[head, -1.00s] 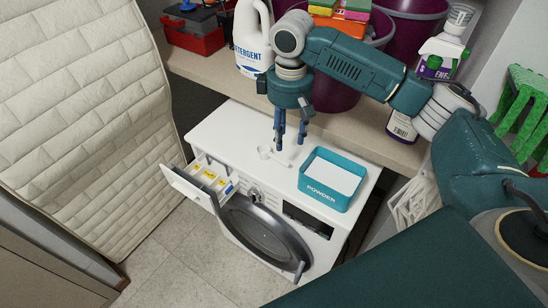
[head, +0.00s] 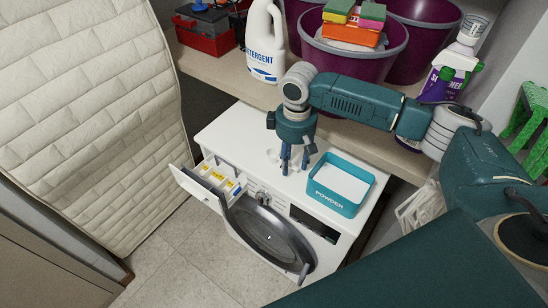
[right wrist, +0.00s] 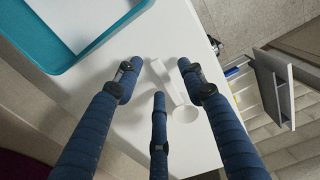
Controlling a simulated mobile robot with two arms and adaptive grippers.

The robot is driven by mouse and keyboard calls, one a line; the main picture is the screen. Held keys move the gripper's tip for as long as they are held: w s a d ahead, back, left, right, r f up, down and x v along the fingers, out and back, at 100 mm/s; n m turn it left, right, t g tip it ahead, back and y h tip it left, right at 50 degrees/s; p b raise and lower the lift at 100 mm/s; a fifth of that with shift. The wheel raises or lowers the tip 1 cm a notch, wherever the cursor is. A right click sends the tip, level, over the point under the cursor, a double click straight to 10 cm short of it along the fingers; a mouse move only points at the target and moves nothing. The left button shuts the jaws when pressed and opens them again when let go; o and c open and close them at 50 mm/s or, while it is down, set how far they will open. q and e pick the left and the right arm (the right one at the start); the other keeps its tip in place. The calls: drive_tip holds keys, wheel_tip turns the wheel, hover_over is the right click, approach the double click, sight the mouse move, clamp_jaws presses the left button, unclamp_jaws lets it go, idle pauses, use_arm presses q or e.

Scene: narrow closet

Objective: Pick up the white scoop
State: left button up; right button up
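The white scoop (right wrist: 174,86) lies on the white top of the washing machine (right wrist: 206,150). In the head view, part of the scoop (head: 272,156) shows just left of my right gripper (head: 294,168); the rest is hidden behind the fingers. In the right wrist view, my right gripper (right wrist: 158,80) is open, its three blue fingers spread around the scoop's handle. The round bowl lies between the lower finger and the right one. Contact between fingers and scoop cannot be made out. My left gripper is out of view.
A teal powder box (head: 340,184) stands just right of the gripper. The detergent drawer (head: 207,186) is pulled out at the front left. Behind, a shelf (head: 236,77) holds a detergent jug (head: 265,45), a purple bucket (head: 385,45) and a red toolbox (head: 200,35).

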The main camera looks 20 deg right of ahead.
drive_tip(key=c, duration=0.8)
clamp_jaws()
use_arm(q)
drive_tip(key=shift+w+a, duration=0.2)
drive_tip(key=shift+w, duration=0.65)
use_arm(e)
drive_tip(key=shift+r, duration=0.1)
